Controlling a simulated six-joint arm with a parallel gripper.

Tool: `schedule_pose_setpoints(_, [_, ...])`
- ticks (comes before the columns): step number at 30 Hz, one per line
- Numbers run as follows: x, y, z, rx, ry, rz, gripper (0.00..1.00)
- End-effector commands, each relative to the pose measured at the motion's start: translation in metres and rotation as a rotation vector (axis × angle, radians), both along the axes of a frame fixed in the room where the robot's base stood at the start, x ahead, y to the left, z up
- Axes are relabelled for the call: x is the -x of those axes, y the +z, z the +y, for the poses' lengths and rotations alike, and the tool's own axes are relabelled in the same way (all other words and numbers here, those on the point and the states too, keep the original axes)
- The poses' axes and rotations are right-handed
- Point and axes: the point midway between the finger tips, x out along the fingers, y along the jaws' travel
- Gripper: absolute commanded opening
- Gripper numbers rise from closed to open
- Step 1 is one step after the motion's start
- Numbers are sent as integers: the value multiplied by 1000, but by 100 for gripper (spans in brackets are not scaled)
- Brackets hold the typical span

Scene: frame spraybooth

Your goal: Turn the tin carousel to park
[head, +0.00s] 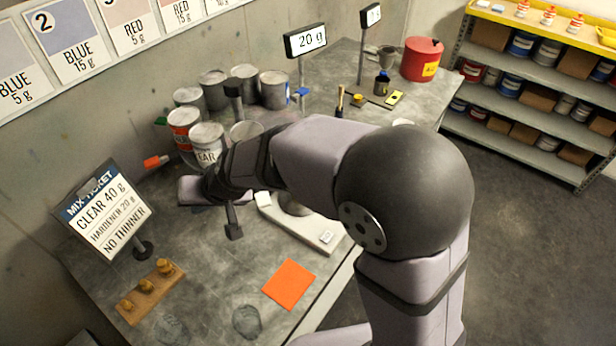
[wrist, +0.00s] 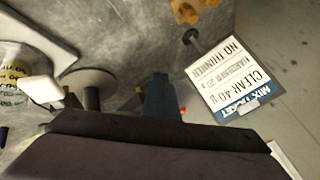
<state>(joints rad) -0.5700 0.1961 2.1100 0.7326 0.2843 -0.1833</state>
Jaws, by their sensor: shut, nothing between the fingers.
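The tin carousel is a ring of several tins in the head view. Grey tins stand at its back and sides, an orange-and-white tin (head: 182,126) at its left, and a white tin (head: 206,143) with a label ending in "EAR" at its front. A dark central post (head: 234,95) rises among them. My arm hides the carousel's front right and much of its base. My gripper (head: 234,231) is shut and empty, pointing down in front of the tins, apart from them as far as I can tell. In the wrist view its dark body fills the bottom edge.
A red tab (head: 155,162) and a blue tab (head: 301,92) flank the carousel. The mix-ticket stand (head: 108,212) is at left. A white scale (head: 315,232) lies right of my gripper. An orange sheet (head: 289,284) and a wooden block with brass weights (head: 148,290) lie in front.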

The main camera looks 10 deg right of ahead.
Motion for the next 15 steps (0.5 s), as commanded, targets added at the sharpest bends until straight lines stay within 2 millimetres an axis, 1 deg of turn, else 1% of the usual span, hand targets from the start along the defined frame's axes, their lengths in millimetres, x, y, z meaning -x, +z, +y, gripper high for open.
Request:
schedule_pose_setpoints(1, [-4,4,14,3,6,2,0])
schedule_pose_setpoints(6, [-23,4,49,3,3,1,0])
schedule_pose_setpoints(12, [-44,4,78,2,2,1,0])
schedule_pose_setpoints(15, [-53,3,87,1,1,0,0])
